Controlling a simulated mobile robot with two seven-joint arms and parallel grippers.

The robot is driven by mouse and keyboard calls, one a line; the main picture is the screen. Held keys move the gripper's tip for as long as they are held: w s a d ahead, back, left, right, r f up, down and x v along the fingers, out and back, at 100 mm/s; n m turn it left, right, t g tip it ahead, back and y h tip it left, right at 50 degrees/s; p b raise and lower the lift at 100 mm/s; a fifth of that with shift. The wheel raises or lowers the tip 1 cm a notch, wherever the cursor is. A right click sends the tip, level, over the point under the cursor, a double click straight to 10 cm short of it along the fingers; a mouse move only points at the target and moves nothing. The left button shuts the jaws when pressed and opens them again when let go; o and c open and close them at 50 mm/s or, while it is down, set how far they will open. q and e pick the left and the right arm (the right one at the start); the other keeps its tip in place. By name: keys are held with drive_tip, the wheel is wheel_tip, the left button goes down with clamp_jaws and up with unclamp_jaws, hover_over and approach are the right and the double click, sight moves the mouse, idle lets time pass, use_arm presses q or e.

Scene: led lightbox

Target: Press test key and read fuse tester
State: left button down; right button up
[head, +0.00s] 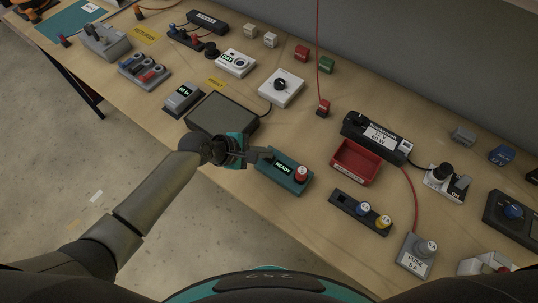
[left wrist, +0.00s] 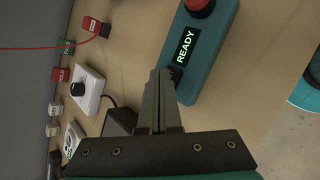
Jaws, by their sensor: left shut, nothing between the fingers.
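The fuse tester is a teal box (head: 285,172) with a lit display reading READY and a red fuse or knob (head: 301,174) at its right end. It also shows in the left wrist view (left wrist: 207,62), with the red part (left wrist: 199,8) at the top edge. My left gripper (head: 268,154) is shut and empty, its tips at the tester's left end. In the left wrist view the fingertips (left wrist: 165,75) lie at a dark key (left wrist: 176,75) beside the display; whether they touch it I cannot tell. My right gripper is not in view.
A dark lightbox panel (head: 221,115) lies left of the tester. A red tray (head: 355,162), a black holder with blue and yellow fuses (head: 360,212) and a grey FUSE 5 A block (head: 415,256) lie to the right. A white dial box (head: 281,88) stands behind.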

use_arm(q)
drive_tip(key=shift+f, duration=0.35)
idle(0.5)
drive_tip(key=shift+r+p, duration=0.9)
drive_tip(key=shift+p, duration=0.05)
wheel_tip(320, 180, up, 3)
drive_tip(key=p, duration=0.3)
drive_tip(key=shift+f, duration=0.2)
drive_tip(key=shift+r+p, duration=0.8)
drive_tip(key=shift+r, duration=0.45)
